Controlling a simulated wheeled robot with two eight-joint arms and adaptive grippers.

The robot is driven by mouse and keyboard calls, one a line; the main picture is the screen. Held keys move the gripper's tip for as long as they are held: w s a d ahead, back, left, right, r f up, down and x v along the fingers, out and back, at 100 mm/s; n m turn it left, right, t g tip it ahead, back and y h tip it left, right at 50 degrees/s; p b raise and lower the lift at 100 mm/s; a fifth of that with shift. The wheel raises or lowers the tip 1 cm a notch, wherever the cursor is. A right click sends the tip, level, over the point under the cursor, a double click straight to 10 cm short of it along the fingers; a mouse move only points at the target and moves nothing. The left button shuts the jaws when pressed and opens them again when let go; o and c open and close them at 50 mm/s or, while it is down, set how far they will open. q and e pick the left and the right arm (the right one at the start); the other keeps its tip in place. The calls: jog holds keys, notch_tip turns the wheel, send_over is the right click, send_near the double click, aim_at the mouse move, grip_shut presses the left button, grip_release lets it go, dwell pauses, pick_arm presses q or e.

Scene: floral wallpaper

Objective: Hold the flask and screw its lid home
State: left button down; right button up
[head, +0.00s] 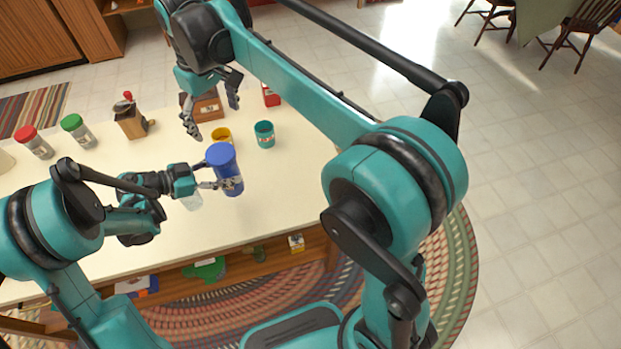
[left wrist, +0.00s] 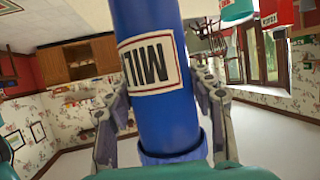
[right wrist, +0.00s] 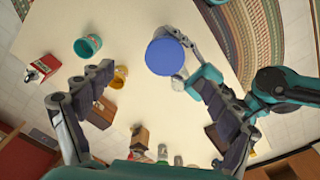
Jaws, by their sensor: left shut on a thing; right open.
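The blue flask (head: 229,182) stands at the counter's front part, its "MIL..." label (left wrist: 150,62) upside down in the left wrist view. A wider blue lid (head: 221,154) sits on its top; the right wrist view shows it from above as a blue disc (right wrist: 165,57). I cannot tell how tightly it is seated. My left gripper (head: 212,175) is shut around the flask from the left, with a finger on each side in the left wrist view (left wrist: 163,95). My right gripper (head: 213,119) is open and empty, behind the flask and apart from it; its spread fingers show in the right wrist view (right wrist: 152,80).
A yellow cup (head: 222,133) and a teal cup (head: 264,134) stand close behind the flask. A wooden box (head: 208,106) and a red tin (head: 271,95) are farther back. A grinder (head: 131,122) and jars are at left. The counter's right part (head: 295,185) is clear.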

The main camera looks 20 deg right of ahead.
jog(key=s+d+f+m+t, duration=0.2)
jog(key=s+d+m+t, duration=0.1)
jog(key=s+d, duration=0.65)
jog(key=s+d+f+m+t, duration=0.3)
jog(key=s+d+f, duration=0.5)
jog(key=s+f, duration=0.1)
jog(key=shift+s+f+m+t, duration=0.15)
jog(key=shift+s+m+t, duration=0.2)
jog(key=shift+s, duration=0.45)
pick_arm(q)
jog(key=shift+r, duration=0.1)
